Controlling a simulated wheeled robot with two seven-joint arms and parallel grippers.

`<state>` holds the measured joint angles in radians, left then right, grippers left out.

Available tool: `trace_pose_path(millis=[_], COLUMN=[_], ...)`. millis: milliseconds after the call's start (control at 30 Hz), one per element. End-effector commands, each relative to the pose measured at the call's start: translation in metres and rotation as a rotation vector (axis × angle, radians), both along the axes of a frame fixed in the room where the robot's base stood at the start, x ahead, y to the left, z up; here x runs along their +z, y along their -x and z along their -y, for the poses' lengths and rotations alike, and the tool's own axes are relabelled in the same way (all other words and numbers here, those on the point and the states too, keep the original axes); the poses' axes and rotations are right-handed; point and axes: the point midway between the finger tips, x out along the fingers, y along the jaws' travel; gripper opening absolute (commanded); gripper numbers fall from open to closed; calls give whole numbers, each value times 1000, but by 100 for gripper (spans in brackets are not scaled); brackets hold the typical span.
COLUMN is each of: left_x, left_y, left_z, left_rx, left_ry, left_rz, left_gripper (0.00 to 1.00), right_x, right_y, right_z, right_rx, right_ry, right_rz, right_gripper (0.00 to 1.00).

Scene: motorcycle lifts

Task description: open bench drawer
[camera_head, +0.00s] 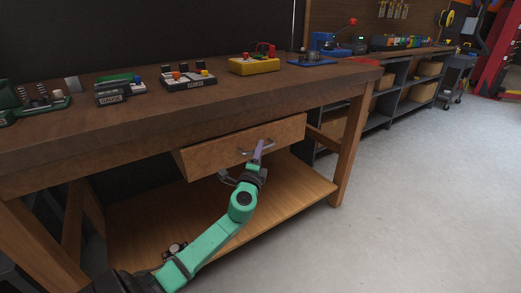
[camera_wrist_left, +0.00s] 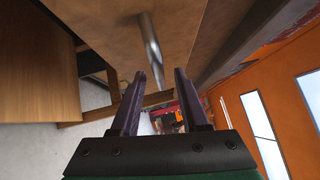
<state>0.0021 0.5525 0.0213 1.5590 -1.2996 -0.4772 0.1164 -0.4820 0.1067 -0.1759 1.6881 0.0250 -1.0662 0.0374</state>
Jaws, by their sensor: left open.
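The wooden bench drawer (camera_head: 215,149) hangs under the thick bench top, and its front and part of its left side show. A metal bar handle (camera_head: 243,151) sits on the drawer front, partly hidden by my gripper. My left gripper (camera_head: 256,152) is at the handle, with its purple fingers pointing toward it. In the left wrist view the drawer front (camera_wrist_left: 111,25) fills the top, and the handle (camera_wrist_left: 151,47) runs down to between the fingertips (camera_wrist_left: 161,75). The fingers are apart; whether they touch the handle cannot be told. My right gripper is not in view.
The bench top (camera_head: 130,118) carries small training boards and a yellow box (camera_head: 254,66). A lower wooden shelf (camera_head: 280,195) lies beneath the drawer, and a front leg (camera_head: 350,150) stands to its right. The grey floor (camera_head: 430,210) at right is clear.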

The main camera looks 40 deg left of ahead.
Motion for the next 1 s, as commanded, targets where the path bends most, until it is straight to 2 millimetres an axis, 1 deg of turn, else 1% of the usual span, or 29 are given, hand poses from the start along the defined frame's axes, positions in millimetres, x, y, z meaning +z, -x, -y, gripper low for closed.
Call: trace_pose_path(millis=[33, 133, 367, 400, 467, 500, 1000], left_x=[0, 2, 1, 1, 1, 1, 1], left_y=[-7, -14, -15, -15, -15, -15, -15], left_z=[-3, -7, -8, -8, -8, -8, -7], left_rx=[1, -1, -1, -1, -1, -1, -1], left_ry=[0, 0, 0, 0, 0, 0, 2], left_rz=[1, 0, -1, -1, -1, -1, -1], left_gripper=[45, 45, 45, 37, 14, 0, 0], right_x=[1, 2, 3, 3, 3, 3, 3], right_y=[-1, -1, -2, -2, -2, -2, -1], right_z=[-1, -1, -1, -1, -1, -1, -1], right_rx=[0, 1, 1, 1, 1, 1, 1], right_ry=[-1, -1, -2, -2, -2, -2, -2], right_rz=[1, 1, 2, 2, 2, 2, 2], right_gripper=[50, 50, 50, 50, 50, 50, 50])
